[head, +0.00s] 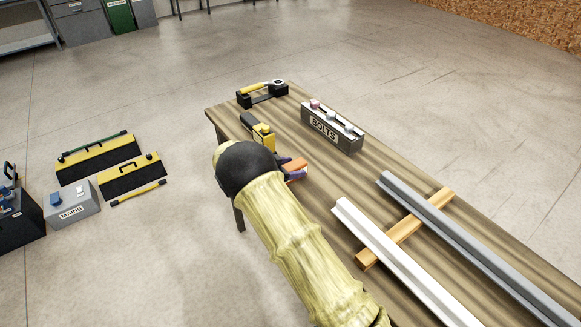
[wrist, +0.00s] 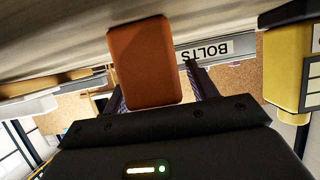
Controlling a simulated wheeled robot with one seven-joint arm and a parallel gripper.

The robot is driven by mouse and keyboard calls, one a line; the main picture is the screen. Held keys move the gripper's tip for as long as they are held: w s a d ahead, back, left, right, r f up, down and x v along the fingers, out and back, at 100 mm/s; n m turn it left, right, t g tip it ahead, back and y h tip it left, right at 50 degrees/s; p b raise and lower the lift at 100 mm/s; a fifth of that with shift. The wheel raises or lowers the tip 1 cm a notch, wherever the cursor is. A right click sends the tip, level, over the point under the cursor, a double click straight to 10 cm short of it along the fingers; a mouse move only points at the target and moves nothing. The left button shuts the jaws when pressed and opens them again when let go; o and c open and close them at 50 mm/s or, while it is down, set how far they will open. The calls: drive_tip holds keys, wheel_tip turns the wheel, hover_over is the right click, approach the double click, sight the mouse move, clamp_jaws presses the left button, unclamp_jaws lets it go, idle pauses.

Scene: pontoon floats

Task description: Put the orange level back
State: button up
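The orange level (head: 294,163) shows as a small orange block just beyond the end of my arm, at the left part of the wooden bench. In the wrist view its broad face (wrist: 140,62) fills the upper middle. My gripper (head: 297,171) is at the level. In the wrist view its dark purple fingers (wrist: 157,84) stand apart, with the level between or in front of them. The level covers part of the left finger. I cannot tell whether both fingers touch it, or whether it rests on the bench.
A yellow-and-black tool (head: 262,135) stands close beside my gripper. The BOLTS box (head: 333,128) and a black holder with a yellow-handled tool (head: 262,94) are farther back. White (head: 395,255) and grey rails (head: 470,240) lie across a wooden batten (head: 405,232). Bench is bare between box and rails.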

drive_tip(key=shift+a+r, duration=0.1)
drive_tip(key=b+v, duration=0.2)
drive_tip(key=v, duration=1)
drive_tip(key=shift+d, duration=0.2)
drive_tip(key=s+d+r+n+g+y+p, duration=0.1)
drive_tip(key=s+d+n+g+y, duration=0.2)
drive_tip(key=s+d, duration=0.35)
drive_tip(key=s+d+r+n+g+y+p, duration=0.1)
drive_tip(key=s+d+n+g+y, duration=0.15)
drive_tip(key=d, duration=0.65)
drive_tip(key=s+d+r+n+y+p, duration=0.1)
drive_tip(key=s+d+r+n+y, duration=0.1)
drive_tip(key=s, duration=0.6)
drive_tip(key=s+d+r+n+y+p, duration=0.2)
drive_tip(key=s+d+r+n+y, duration=0.1)
drive_tip(key=s, duration=0.6)
drive_tip(key=shift+d+r+n+t+y, duration=0.35)
drive_tip(key=shift+d+r, duration=0.2)
drive_tip(key=shift+d, duration=0.45)
